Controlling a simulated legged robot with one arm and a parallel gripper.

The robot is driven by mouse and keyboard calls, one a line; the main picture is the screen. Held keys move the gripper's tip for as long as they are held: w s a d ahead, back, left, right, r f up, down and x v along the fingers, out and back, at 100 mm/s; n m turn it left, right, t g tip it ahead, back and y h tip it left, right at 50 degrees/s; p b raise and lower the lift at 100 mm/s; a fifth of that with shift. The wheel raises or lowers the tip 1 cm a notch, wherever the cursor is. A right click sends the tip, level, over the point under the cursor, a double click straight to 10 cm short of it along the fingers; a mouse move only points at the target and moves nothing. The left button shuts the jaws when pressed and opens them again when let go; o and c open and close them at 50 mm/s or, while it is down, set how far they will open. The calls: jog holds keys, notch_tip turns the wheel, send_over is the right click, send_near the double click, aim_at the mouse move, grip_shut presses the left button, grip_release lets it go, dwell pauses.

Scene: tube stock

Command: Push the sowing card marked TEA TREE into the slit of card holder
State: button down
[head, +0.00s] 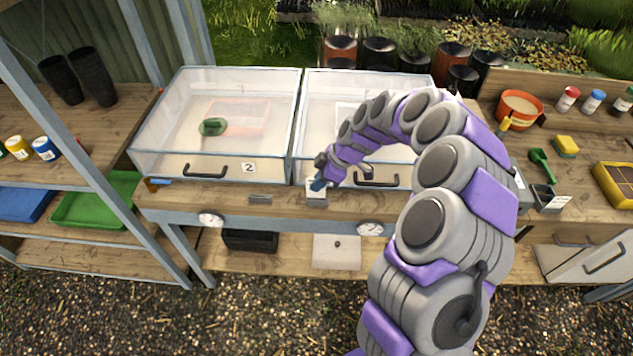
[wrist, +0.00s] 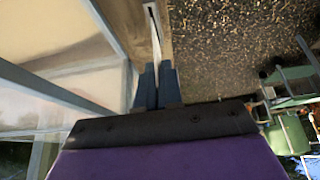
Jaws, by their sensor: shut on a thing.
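My gripper (head: 319,184) is at the front ledge of the bench, before the gap between the two clear-lidded boxes. Its blue fingers show in the wrist view (wrist: 156,84), shut on a thin white card (wrist: 153,32) seen edge-on. In the head view the card (head: 317,189) shows small and pale at the fingertips; its marking is too small to read. A grey block (head: 316,203), seemingly a card holder, is directly below the card. I cannot tell whether the card's lower edge is in a slit. Another small grey block (head: 260,198) lies to the left on the ledge.
Clear-lidded boxes stand close behind the ledge, the left one (head: 165,168) labelled 2, with protruding handles. Dials (head: 209,220) sit on the front rail. At right are a dark box with a card (head: 550,199), a green scoop (head: 541,164) and a yellow tray (head: 615,185).

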aim_at(313, 197)
jog(key=shift+d+r, duration=0.1)
jog(key=shift+d, duration=0.85)
jog(key=shift+a+f+b, duration=0.25)
jog(key=shift+a+b, duration=0.15)
jog(key=shift+a, duration=0.8)
jog(key=shift+d+b, duration=0.35)
jog(key=shift+d, duration=0.25)
jog(key=shift+a+f, duration=0.1)
jog(key=shift+a, duration=0.15)
jog(key=shift+d, duration=0.2)
jog(key=shift+f+b, duration=1.45)
jog(key=shift+b, duration=0.05)
dwell(0.7)
jog(key=c, duration=1.2)
grip_release()
jog(key=shift+o, duration=0.4)
jog(key=o, duration=1)
jog(key=shift+c, duration=0.2)
